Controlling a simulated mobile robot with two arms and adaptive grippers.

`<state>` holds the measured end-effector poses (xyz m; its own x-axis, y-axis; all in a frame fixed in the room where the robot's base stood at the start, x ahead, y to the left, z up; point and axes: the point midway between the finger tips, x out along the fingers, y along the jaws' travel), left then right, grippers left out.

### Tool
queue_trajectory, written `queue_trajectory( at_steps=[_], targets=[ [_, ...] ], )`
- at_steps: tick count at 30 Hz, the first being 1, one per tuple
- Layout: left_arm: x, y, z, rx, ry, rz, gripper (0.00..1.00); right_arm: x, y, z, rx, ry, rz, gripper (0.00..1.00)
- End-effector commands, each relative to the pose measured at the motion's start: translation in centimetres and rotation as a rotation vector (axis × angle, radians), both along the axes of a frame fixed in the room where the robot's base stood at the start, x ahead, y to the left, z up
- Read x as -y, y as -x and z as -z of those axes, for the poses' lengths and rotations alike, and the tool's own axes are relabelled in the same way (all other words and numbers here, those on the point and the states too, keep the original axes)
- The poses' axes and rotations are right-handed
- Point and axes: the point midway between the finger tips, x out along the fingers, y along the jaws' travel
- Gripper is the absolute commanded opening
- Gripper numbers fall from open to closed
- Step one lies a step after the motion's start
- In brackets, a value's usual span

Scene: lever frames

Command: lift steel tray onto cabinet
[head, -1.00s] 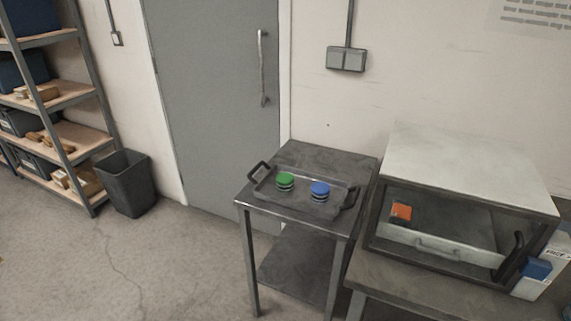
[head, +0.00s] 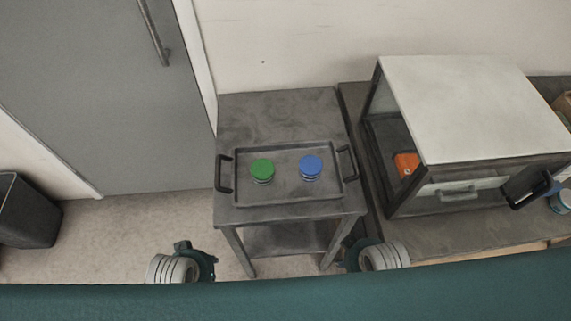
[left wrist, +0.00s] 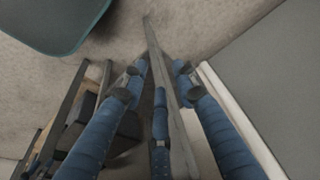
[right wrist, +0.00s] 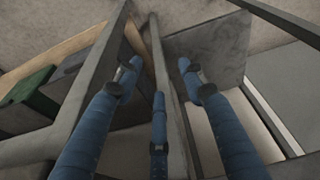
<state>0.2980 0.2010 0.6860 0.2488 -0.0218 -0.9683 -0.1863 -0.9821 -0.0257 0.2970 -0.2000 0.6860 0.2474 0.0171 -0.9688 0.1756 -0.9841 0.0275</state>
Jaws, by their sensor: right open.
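The steel tray (head: 290,188) lies flat on a small grey metal table (head: 275,112), with a black handle at each end. A green-topped round item (head: 263,170) and a blue-topped round item (head: 310,166) stand on it. The cabinet (head: 480,105), pale-topped with an open dark frame, stands to the right on a lower bench. My left gripper (head: 187,262) is low, in front and left of the table; its blue fingers are spread and empty in the left wrist view (left wrist: 158,78). My right gripper (head: 366,256) is low at the table's front right, open and empty in the right wrist view (right wrist: 158,78).
An orange item (head: 406,163) is inside the cabinet, near a front panel with a handle. The cabinet's top is clear. A grey door (head: 100,90) and a black bin (head: 28,212) are on the left. The bench (head: 440,232) adjoins the table's right side.

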Motion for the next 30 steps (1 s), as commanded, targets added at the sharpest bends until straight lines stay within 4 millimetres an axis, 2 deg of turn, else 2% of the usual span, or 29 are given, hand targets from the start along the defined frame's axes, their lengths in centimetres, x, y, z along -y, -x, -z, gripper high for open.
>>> queue_trajectory(
  at_steps=[1, 5, 6, 7, 9, 17, 21, 27, 30],
  targets=[
    [0.1, -0.4, -3.2, 0.017, 0.000, 0.011, 0.29, 0.0, -0.4, -3.1, 0.015, -0.001, 0.001, 0.40],
    [0.4, -1.6, -9.9, 0.058, -0.009, 0.104, 0.29, -0.3, -1.2, -9.8, 0.043, -0.005, 0.002, 0.40],
    [0.7, -2.2, -12.2, 0.079, -0.019, 0.169, 0.29, -0.4, -1.7, -11.9, 0.054, -0.008, 0.002, 0.40],
    [1.1, -2.8, -13.9, 0.099, -0.030, 0.243, 0.29, -0.6, -2.1, -13.6, 0.063, -0.011, 0.004, 0.40],
    [2.0, -3.9, -16.1, 0.133, -0.060, 0.412, 0.29, -1.0, -2.9, -15.5, 0.071, -0.014, 0.003, 0.40],
    [4.6, -8.4, -20.6, 0.257, -0.231, 1.080, 0.29, -2.1, -6.8, -19.5, 0.097, -0.005, 0.007, 0.40],
    [5.4, -11.3, -22.4, 0.317, -0.399, 1.547, 0.29, -2.2, -10.0, -21.2, 0.114, 0.024, 0.016, 0.40],
    [4.6, -15.1, -24.5, 0.337, -0.682, 2.216, 0.29, -1.4, -14.5, -23.9, 0.140, 0.096, 0.058, 0.40],
    [3.7, -16.3, -25.2, 0.321, -0.783, 2.451, 0.29, -0.8, -16.0, -25.1, 0.149, 0.128, 0.082, 0.40]
  ],
)
